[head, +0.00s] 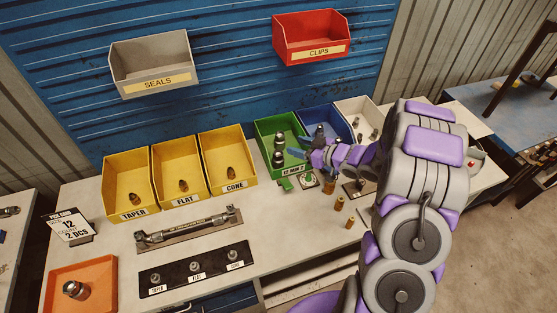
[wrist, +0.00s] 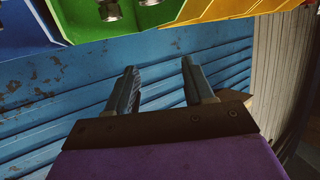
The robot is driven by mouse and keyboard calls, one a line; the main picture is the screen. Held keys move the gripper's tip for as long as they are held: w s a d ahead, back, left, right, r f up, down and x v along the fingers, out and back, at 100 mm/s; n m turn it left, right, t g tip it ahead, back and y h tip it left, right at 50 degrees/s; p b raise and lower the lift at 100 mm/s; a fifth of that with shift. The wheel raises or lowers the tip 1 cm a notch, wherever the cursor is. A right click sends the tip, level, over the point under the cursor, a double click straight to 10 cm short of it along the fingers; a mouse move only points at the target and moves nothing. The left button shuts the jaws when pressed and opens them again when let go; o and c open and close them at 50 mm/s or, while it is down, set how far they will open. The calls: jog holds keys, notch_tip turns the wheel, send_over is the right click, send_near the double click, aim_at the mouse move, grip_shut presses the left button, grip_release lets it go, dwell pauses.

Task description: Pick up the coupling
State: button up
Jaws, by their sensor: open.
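Metal couplings (head: 279,142) stand in the green bin (head: 264,130) on the bench. Two metal fittings also show at the top of the wrist view (wrist: 108,11), inside the green bin. A larger metal fitting (head: 76,289) lies in the orange tray at front left. Which one is the task's coupling, I cannot tell. My gripper (head: 298,147) is over the front of the green and blue bins, with its fingers apart. In the wrist view my gripper (wrist: 159,68) is open with nothing between the fingers. My arm hides part of the bins and bench at right.
Yellow bins marked TAPER, FLAT and CONE (head: 180,168) stand left of the green bin. A blue bin (head: 325,122) and a white bin (head: 360,107) stand right of it. Small brass pieces (head: 340,202) stand near my arm. SEALS (head: 150,62) and CLIPS (head: 310,35) bins hang above.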

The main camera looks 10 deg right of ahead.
jog(key=b, duration=0.1)
send_near(282, 154)
jog(key=shift+x, duration=1.25)
jog(key=shift+a+f, duration=0.2)
jog(key=shift+a, duration=0.05)
jog(key=shift+w+a, duration=0.35)
jog(key=shift+w, duration=0.15)
jog(key=shift+b+x, duration=0.55)
jog(key=shift+x, duration=2.45)
jog(key=shift+s, duration=0.1)
grip_shut()
